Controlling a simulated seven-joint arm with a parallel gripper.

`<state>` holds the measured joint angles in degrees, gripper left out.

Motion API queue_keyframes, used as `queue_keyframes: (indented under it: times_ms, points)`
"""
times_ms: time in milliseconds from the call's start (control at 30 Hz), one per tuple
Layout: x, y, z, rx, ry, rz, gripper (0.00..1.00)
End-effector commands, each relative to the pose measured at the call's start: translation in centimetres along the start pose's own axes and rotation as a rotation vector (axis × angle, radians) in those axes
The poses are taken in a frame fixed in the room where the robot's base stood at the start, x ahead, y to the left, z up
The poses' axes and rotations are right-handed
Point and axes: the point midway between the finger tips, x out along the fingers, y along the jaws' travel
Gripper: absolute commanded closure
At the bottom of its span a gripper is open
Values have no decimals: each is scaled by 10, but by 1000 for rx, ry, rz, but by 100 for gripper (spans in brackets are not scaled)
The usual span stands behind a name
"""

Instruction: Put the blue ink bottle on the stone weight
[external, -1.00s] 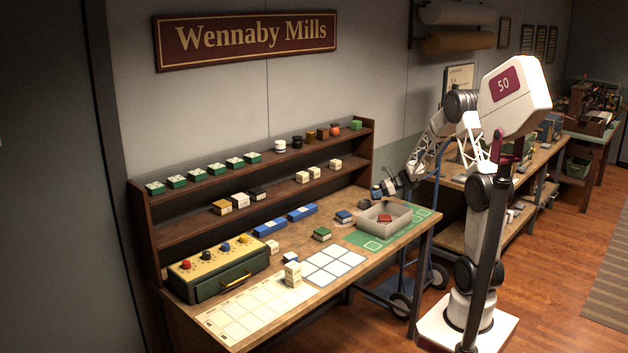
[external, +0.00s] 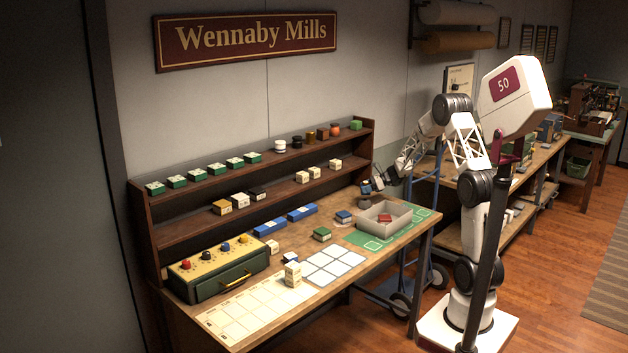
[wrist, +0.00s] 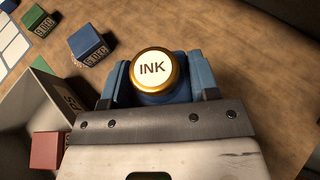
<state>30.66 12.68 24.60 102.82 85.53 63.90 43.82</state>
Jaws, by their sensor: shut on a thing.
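The blue ink bottle (wrist: 153,72) has a gold-rimmed cap with a pale disc reading "INK". My gripper (wrist: 153,86) is shut on it, with a blue finger on each side. In the external view my gripper (external: 371,187) holds the bottle (external: 366,188) above the far right part of the bench. A small dark round object (external: 364,204), apparently the stone weight, lies on the bench just below the bottle, with a visible gap between. The weight does not show in the wrist view.
A grey open tray (external: 402,222) with a red box (external: 384,218) stands on the green mat in front. A blue box (external: 344,217) and a green box (external: 322,234) lie to its left. A wooden shelf (external: 370,150) rises behind. Bare bench surrounds the weight.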

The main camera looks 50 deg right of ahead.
Motion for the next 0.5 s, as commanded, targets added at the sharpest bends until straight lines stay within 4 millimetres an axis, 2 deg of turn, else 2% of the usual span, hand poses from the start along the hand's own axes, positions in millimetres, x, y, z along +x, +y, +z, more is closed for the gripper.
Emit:
queue_keyframes:
  times_ms: [233, 500]
  points:
    - [1, 0, -4, 1, 0, 0, 71]
    - [11, 0, -28, 1, 1, 1, 71]
